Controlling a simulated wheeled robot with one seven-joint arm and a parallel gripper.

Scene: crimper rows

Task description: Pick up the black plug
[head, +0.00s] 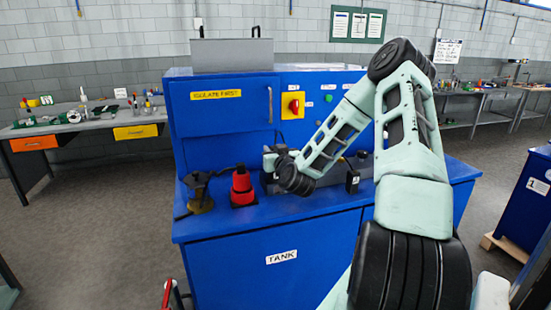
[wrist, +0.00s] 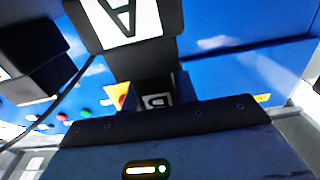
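A small black block with a white label (head: 352,181) stands on the blue bench top, right of my wrist in the head view; it may be the black plug, but I cannot be sure. In the wrist view a black block with a white "A" label (wrist: 122,20) is close at the top, with a dark cable to its left. A smaller "D" label (wrist: 157,101) shows below it. My gripper (head: 270,160) is low over the bench, mostly hidden behind my wrist. Its fingers cannot be made out, nor whether it touches anything.
A red cone-shaped piece with a black top (head: 241,187) and a dark flared piece on a brass base (head: 200,190) stand left of my wrist. Behind rises a blue cabinet (head: 225,120) with a red knob on a yellow plate (head: 293,105). The bench's front strip is clear.

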